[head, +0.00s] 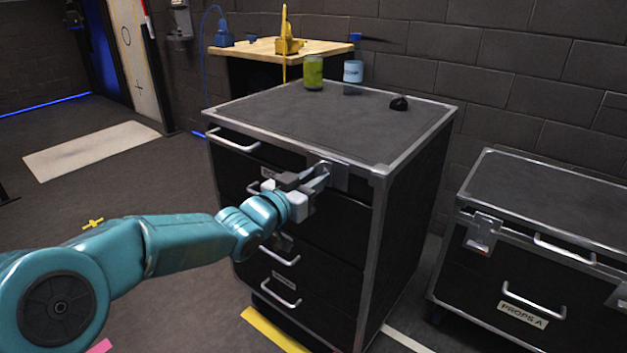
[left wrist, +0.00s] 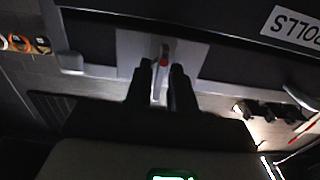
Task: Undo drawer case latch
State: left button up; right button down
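The black drawer case (head: 340,290) with metal edges stands in the middle of the head view. Its latch (head: 340,172) is a metal plate at the top right of the front. My left gripper (head: 318,176) is at this latch and hides part of it. In the left wrist view, the latch plate (left wrist: 195,52) shows with a thin red-tipped lever (left wrist: 163,62). The two dark fingertips of the left gripper (left wrist: 161,72) stand apart on either side of the lever, with gaps showing. My right gripper is in neither view.
A green can (head: 313,72), a white-and-blue can (head: 353,72) and a small black object (head: 399,103) stand on the case top. A second, lower case labelled PROPS A (head: 550,200) stands at right. A wooden-topped bench (head: 265,46) is behind. Floor at left is mostly clear.

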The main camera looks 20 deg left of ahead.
pick_arm(q)
jog(key=shift+o, duration=0.3)
jog(key=p+v, duration=0.1)
jog(key=v, duration=1.5)
jog(key=shift+s, duration=0.2)
